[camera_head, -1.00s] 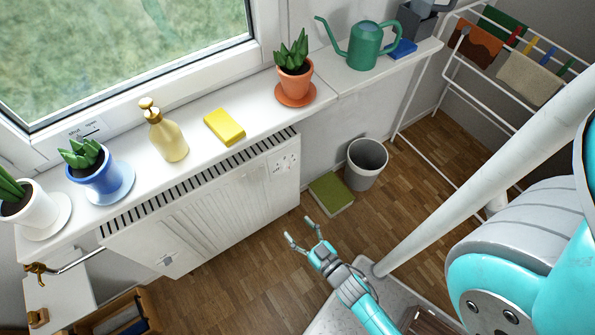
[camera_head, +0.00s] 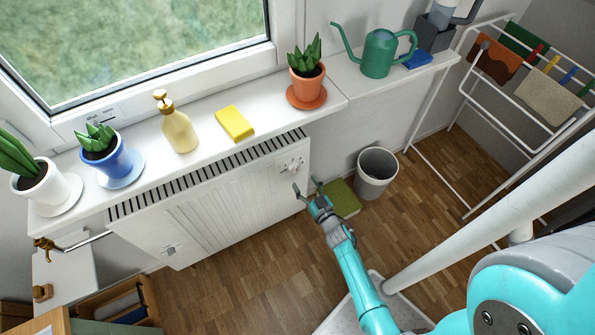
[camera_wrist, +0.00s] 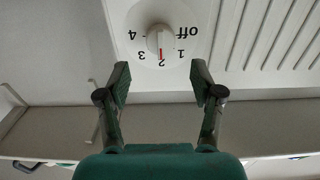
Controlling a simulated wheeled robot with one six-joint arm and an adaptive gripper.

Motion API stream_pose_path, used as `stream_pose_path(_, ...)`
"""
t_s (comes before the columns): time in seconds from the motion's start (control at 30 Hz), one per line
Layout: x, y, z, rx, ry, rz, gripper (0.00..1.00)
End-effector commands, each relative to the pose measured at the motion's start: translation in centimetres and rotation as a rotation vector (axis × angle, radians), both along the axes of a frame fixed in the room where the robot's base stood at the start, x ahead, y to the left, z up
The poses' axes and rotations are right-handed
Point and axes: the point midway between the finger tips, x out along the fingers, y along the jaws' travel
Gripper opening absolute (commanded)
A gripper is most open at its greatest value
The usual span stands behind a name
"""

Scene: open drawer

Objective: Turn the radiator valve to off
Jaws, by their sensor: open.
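The radiator valve (camera_head: 293,167) is a white round knob at the upper right end of the white radiator (camera_head: 215,205). In the wrist view the knob (camera_wrist: 160,40) shows upside down on a white dial marked off, 1, 2, 3 and 4. Its red pointer line is at 2. My gripper (camera_head: 306,186) is open just in front of the valve. In the wrist view the fingers of my gripper (camera_wrist: 160,82) are spread to either side below the dial, with nothing between them and apart from the knob.
The windowsill above holds a yellow sponge (camera_head: 235,123), soap dispenser (camera_head: 179,130), potted plants and a green watering can (camera_head: 379,54). A grey bin (camera_head: 376,172) and green book (camera_head: 343,198) are on the floor to the right. A drying rack (camera_head: 470,140) stands further right.

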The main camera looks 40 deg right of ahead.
Motion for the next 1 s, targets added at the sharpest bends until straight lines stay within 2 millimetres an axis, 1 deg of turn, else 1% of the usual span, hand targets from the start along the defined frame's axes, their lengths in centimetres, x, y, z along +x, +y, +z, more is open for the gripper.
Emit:
stream_pose_path(0.03,1.1,-0.3,0.1,-0.001,-0.002,0.002,0.66)
stream_pose_path(0.1,2.3,-0.6,0.1,-0.001,-0.002,0.003,0.66)
stream_pose_path(0.2,3.8,-1.0,0.1,0.0,-0.001,0.002,0.66)
stream_pose_path(0.33,5.2,-1.4,0.0,0.0,0.0,0.001,0.66)
stream_pose_path(0.5,6.1,-1.7,0.0,0.0,0.0,0.001,0.66)
stream_pose_path(0.8,6.3,-1.7,0.0,0.0,0.001,0.0,0.66)
stream_pose_path(0.83,6.3,-1.7,0.0,0.0,0.0,0.0,0.61)
stream_pose_path(0.87,6.3,-1.7,0.0,0.0,0.0,0.0,0.53)
stream_pose_path(0.9,6.2,-1.7,0.0,0.0,0.0,0.0,0.43)
stream_pose_path(0.97,6.2,-1.7,0.0,0.0,0.0,0.0,0.28)
stream_pose_path(1.0,6.2,-1.7,0.0,0.0,0.0,0.0,0.18)
